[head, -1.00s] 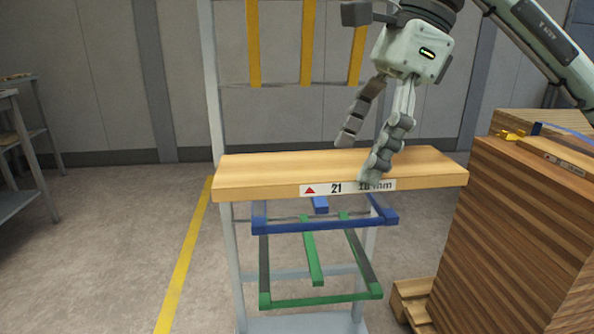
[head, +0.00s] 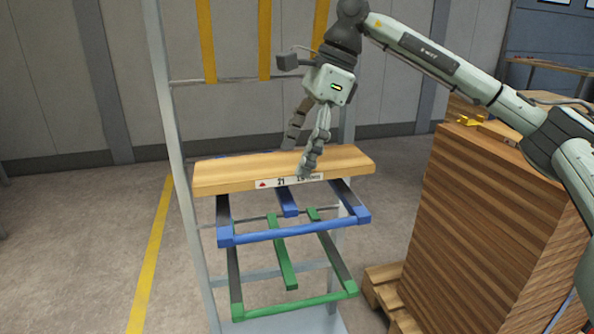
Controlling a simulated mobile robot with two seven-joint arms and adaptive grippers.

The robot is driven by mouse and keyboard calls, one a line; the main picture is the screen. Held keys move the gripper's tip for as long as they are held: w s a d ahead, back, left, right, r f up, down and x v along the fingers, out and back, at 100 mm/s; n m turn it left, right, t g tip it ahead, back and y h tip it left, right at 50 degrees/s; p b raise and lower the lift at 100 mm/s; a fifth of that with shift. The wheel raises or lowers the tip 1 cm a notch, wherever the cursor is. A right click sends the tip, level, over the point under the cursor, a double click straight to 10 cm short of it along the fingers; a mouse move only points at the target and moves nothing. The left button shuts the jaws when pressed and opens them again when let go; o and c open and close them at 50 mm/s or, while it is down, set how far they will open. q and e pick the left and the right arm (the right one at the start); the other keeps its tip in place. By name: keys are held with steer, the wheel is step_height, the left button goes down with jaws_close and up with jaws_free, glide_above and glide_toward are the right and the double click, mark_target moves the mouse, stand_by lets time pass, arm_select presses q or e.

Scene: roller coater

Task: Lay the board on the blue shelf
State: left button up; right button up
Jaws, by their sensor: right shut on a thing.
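The board (head: 225,176) is a light wooden plank with a white label on its front edge, marked with a red triangle and 21. My right gripper (head: 298,160) is shut on the board near the middle of its front edge, with one finger in front of the label. The board looks roughly level. The blue shelf (head: 290,229) is an open frame; its front bar and parts of its side and middle bars show below the board. The board hides its rear. I cannot tell whether the board touches it. My left gripper is out of view.
A green shelf frame (head: 290,305) sits below the blue one, and yellow bars (head: 264,40) hang above. A grey rack post (head: 172,130) stands left. A tall stack of wooden boards (head: 490,220) stands on a pallet (head: 383,287) at right. Floor at left is clear.

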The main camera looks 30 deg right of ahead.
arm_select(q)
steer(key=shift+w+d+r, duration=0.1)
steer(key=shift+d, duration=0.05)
arm_select(e)
steer(key=shift+f, duration=1.9)
steer(key=shift+f, duration=0.1)
steer(key=o, duration=1.4)
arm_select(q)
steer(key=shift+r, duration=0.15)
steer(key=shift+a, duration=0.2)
arm_select(e)
steer(key=shift+d+r, duration=0.1)
steer(key=shift+r, duration=0.15)
steer(key=v, duration=1)
steer(key=shift+r, duration=0.3)
steer(key=shift+d+r, duration=0.2)
steer(key=shift+r, duration=0.05)
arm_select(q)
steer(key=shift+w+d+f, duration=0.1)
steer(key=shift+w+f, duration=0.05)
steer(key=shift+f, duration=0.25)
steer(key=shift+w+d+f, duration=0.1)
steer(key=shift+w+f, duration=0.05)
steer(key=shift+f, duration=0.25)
arm_select(e)
steer(key=shift+s+d+r, duration=0.1)
steer(key=shift+r, duration=0.1)
